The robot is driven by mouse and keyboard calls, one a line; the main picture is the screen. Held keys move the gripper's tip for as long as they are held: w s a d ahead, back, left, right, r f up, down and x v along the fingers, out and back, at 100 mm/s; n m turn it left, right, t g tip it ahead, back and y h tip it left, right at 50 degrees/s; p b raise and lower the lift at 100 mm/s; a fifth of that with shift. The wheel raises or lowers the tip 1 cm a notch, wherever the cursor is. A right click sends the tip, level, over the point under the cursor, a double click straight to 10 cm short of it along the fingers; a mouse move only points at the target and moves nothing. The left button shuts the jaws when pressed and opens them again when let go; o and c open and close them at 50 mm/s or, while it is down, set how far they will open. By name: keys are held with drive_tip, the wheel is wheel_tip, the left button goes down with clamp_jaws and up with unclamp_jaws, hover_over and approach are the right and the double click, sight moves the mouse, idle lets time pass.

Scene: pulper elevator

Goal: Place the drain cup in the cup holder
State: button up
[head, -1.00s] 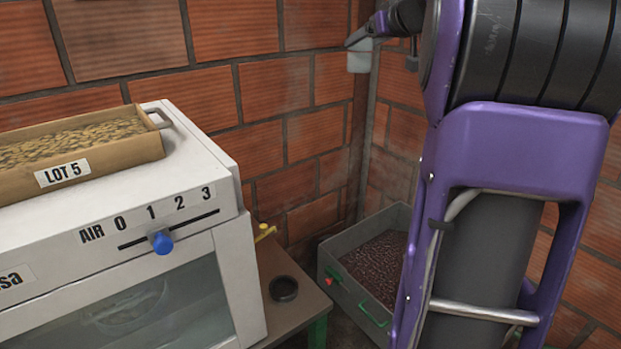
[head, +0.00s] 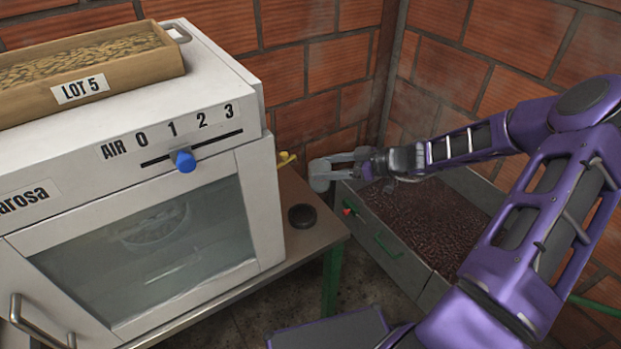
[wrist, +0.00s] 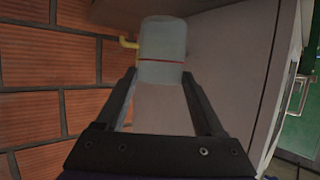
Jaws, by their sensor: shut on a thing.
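The drain cup (wrist: 162,50) is a translucent pale cup with a thin red line around it, seen between the fingers in the wrist view. My gripper (wrist: 160,78) is shut on it. In the head view, my gripper (head: 340,160) holds the small grey cup (head: 319,176) in the air, right of the table's back corner and near the bin. The cup holder looks to be the dark round ring (head: 302,215) on the table, below and left of the cup. The cup is apart from it.
A white machine (head: 160,230) with a blue slider knob (head: 183,160) stands on the table (head: 318,238). A yellow spout (head: 287,158) sticks out of its right side. A grey bin (head: 395,263) of dark beans stands to the right. Brick walls close the corner.

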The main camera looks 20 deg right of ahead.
drive_tip(key=s+a+n+g+y, duration=0.1)
drive_tip(key=s+a+n+g, duration=0.15)
drive_tip(key=a, duration=0.35)
drive_tip(key=shift+m+t, duration=0.45)
drive_tip(key=shift+d+f+b, duration=0.15)
drive_tip(key=shift+f+b, duration=0.55)
drive_tip(key=shift+f, duration=1.1)
drive_tip(key=shift+d+f+b, duration=0.15)
drive_tip(key=shift+f+b, duration=0.5)
drive_tip(key=shift+f, duration=1.15)
drive_tip(key=shift+f, duration=0.55)
drive_tip(key=o, duration=1.5)
